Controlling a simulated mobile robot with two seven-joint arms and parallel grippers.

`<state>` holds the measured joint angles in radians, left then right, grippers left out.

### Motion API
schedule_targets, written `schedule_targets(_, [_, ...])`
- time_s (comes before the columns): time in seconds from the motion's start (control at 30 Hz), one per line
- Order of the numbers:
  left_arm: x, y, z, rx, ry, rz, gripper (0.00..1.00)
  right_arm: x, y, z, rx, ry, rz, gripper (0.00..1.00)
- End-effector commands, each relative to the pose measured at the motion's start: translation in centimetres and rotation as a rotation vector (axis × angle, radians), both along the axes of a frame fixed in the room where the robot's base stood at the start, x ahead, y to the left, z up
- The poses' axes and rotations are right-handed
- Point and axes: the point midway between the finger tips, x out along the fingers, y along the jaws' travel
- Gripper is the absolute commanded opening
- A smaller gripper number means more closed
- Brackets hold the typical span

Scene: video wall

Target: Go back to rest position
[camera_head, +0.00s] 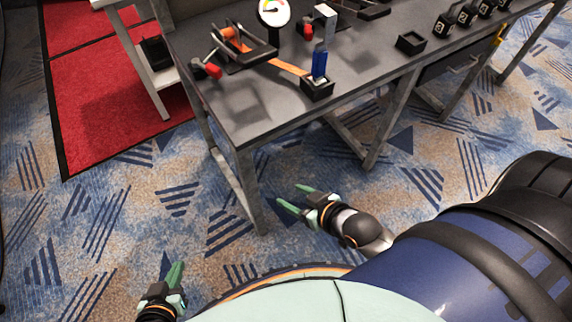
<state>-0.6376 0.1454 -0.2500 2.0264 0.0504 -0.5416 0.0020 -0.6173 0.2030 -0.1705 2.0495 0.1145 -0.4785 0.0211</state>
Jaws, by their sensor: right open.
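My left gripper (176,268) is at the bottom left, over the carpet, with green fingers pointing up the picture. Its fingers overlap from this angle, so I cannot tell whether they are apart. My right gripper (289,193) is in the lower middle, in front of the grey table (240,125). Its two green fingers are apart with nothing between them, and they point left. Both grippers are clear of the table and of the things on it.
On the table, a blue object (320,62) stands upright in a small black holder (317,88). A black frame with red-ended parts (245,50), a round gauge (273,12) and a black tray (410,42) are there too. Table legs (238,185) stand ahead. Patterned carpet is open at left.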

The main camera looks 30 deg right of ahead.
Motion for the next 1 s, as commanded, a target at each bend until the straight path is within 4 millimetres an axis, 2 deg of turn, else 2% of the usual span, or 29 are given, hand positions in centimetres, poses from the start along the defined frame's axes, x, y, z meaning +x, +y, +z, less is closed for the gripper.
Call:
schedule_targets(0.03, [0.0, 0.0, 0.1, 0.000, -0.001, 0.000, 0.00, -1.2, 1.8, -1.0, 0.002, 0.041, 0.021, 0.62])
schedule_targets(0.13, [0.1, 0.0, 0.1, -0.001, -0.002, 0.000, 0.00, -2.6, 3.7, -2.0, -0.001, 0.086, 0.050, 0.62])
schedule_targets(0.47, [0.1, 0.0, 0.4, -0.001, -0.005, 0.000, 0.00, -2.9, 4.1, -2.0, -0.004, 0.096, 0.056, 0.62])
schedule_targets(0.57, [0.2, 0.0, 1.8, -0.002, -0.007, 0.002, 0.00, -3.0, 3.9, -0.8, -0.005, 0.096, 0.052, 0.62])
schedule_targets(0.8, [0.1, 1.1, 7.8, 0.009, -0.024, 0.029, 0.00, -3.5, 2.5, 4.7, -0.018, 0.094, 0.020, 0.62])
schedule_targets(1.0, [-0.9, 2.7, 10.4, 0.029, -0.011, 0.058, 0.00, -4.0, 1.5, 8.1, -0.028, 0.088, 0.001, 0.62])
